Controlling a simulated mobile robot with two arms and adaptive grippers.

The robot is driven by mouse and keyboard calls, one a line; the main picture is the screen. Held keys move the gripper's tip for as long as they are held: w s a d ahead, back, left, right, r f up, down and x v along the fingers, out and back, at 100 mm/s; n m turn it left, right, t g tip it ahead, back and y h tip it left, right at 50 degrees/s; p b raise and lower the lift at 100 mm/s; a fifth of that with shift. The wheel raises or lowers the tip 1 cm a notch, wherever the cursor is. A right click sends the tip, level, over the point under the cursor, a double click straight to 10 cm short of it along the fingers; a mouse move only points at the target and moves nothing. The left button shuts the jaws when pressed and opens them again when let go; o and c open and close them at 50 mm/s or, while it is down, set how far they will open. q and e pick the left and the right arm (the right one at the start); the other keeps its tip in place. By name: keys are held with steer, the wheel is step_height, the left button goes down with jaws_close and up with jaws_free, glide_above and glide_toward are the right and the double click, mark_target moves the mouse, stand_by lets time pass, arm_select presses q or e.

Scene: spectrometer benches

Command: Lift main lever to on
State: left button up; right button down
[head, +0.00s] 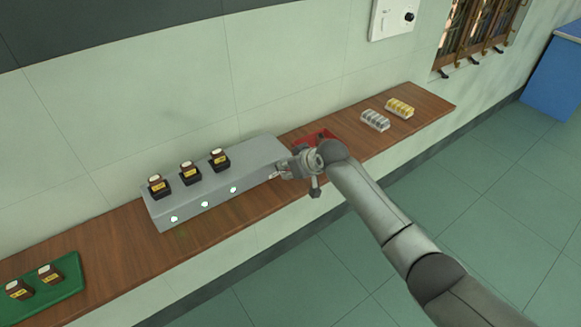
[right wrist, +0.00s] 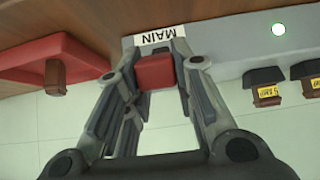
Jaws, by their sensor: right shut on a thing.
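The main lever shows in the right wrist view as a red block (right wrist: 155,72) beside a white label reading MAIN (right wrist: 159,36), which appears upside down. My right gripper (right wrist: 158,58) has its fingers on both sides of the red block and is shut on it. In the head view my right gripper (head: 290,168) is at the right end of the long grey box (head: 165,212), and it hides the lever there. I cannot tell the lever's exact angle. My left gripper is not in view.
Three dark blocks with yellow labels (head: 190,173) sit on the grey box, above three lit white lights (head: 205,204). A red tray (head: 322,134) lies behind my gripper. A green tray (head: 68,278) is at left; two small racks (head: 375,120) stand right on the wooden shelf (head: 425,97).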

steer(key=c, duration=1.2)
jaws_free()
steer(key=v, duration=1.2)
